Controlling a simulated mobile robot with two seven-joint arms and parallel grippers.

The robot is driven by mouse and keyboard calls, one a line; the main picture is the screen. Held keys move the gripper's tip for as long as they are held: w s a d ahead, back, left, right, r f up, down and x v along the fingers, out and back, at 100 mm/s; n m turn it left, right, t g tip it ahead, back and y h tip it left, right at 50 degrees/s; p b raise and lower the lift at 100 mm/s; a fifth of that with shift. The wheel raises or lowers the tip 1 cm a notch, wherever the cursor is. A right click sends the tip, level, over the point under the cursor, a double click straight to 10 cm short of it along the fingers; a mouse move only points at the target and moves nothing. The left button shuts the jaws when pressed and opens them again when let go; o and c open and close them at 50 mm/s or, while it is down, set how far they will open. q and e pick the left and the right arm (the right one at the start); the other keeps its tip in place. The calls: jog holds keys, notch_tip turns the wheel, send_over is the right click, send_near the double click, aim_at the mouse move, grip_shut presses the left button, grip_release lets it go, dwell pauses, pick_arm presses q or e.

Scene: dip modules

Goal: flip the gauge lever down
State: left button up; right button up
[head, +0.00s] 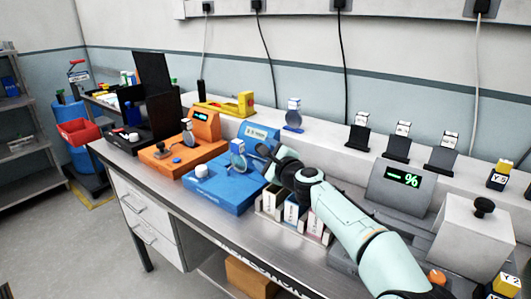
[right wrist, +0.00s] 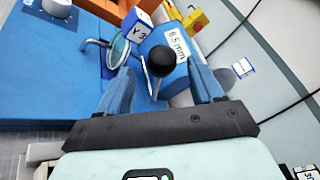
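The blue gauge module (head: 214,192) sits on the bench in the head view. Its display (right wrist: 172,42) reads 8.5 mm in the right wrist view. The lever's black ball knob (right wrist: 168,62) is near the centre of the right wrist view, on a pale stem. My right gripper (right wrist: 160,82) is open, its blue fingers on either side of the knob and stem, with no clear contact. In the head view my right gripper (head: 268,162) is at the right side of the blue module and partly hides it. My left gripper is not in view.
On the module are a round lens (right wrist: 118,52), a Y3 cube (right wrist: 139,30) and a white dial (head: 201,171), left of my gripper. An orange module (head: 165,160) stands further left. Labelled boxes (head: 291,212) lie below my right arm. A grey % display unit (head: 402,182) stands right.

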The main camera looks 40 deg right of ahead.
jog(key=shift+s+a+r, duration=0.1)
jog(key=shift+a+r, duration=0.1)
jog(key=shift+r, duration=0.1)
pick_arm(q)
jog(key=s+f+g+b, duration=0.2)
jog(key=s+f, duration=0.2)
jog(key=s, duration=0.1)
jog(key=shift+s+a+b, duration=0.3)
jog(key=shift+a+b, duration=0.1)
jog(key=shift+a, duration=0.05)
pick_arm(e)
jog(key=v, duration=1.3)
jog(key=shift+s, duration=0.2)
jog(key=shift+d+f, duration=0.1)
jog(key=shift+f, duration=0.05)
